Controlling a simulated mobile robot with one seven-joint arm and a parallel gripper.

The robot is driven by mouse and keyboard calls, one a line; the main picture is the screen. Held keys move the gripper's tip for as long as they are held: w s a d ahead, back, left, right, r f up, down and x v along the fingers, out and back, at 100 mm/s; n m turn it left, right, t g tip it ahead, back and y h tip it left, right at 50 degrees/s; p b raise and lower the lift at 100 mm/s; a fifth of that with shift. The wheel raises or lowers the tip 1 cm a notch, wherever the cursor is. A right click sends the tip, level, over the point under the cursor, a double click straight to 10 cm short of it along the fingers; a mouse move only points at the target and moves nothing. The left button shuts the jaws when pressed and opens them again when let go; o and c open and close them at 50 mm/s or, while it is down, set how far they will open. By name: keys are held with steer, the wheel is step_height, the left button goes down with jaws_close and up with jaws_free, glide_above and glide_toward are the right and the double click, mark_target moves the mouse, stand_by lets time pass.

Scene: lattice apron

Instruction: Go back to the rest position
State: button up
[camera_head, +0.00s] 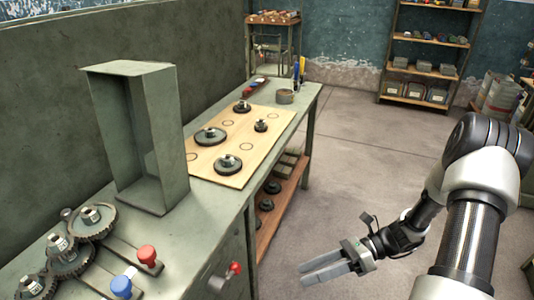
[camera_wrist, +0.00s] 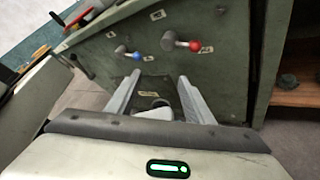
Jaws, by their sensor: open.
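My gripper (camera_head: 327,268) is open and empty, with its two grey fingers held apart in the air to the right of the workbench. It also shows in the wrist view (camera_wrist: 155,98), with the green cabinet panel (camera_wrist: 112,62) beyond its fingers. On that panel are a blue-knobbed lever (camera_wrist: 132,55) and a red-knobbed lever (camera_wrist: 188,44). In the head view my arm reaches in from the right edge, and nothing touches the gripper.
The green workbench (camera_head: 208,218) runs along the left. It carries an upright open metal box (camera_head: 160,150), a wooden board (camera_head: 205,165) with several gears, and meshed gears (camera_head: 68,262) near the front. Shelves (camera_head: 428,70) stand at the back. The floor (camera_head: 350,135) is clear.

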steer(key=s+d+r+n+t+h, duration=0.1)
steer(key=s+r+n+t+h, duration=0.3)
steer(key=r+n, duration=0.5)
steer(key=s+d+r+n+t+h, duration=0.1)
steer(key=s+r+n+t+h, duration=0.1)
steer(key=r+n+h, duration=0.6)
steer(key=s+d+r+n+t+h, duration=0.1)
steer(key=s+r+n+t+h, duration=0.15)
steer(key=r+n, duration=0.65)
step_height(320, 180, up, 27)
steer(key=m+p, duration=0.2)
steer(key=p, duration=2.2)
steer(key=shift+a+m, duration=0.2)
steer(key=shift+m, duration=0.2)
steer(key=shift+s+r+y, duration=0.1)
steer(key=shift+y, duration=0.15)
